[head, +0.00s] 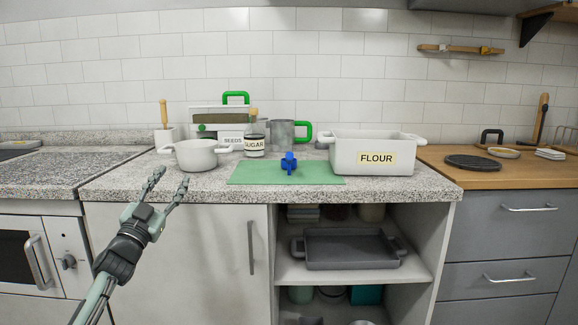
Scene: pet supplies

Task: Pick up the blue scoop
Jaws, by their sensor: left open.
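The blue scoop (288,163) is a small bright blue thing on the green mat (245,172), a little right of the mat's middle. It looks clear of the other items on the counter. My left gripper (169,189) is open and empty, in front of the counter's front edge at the left. Its fingers point up, below the white pot and well to the left of the scoop. My right gripper is not in view.
A white pot (196,156) stands left of the mat, a sugar jar (254,142) and a metal mug (282,134) behind it. A white flour bin (352,154) stands at its right. The open shelf below holds a grey tray (345,254).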

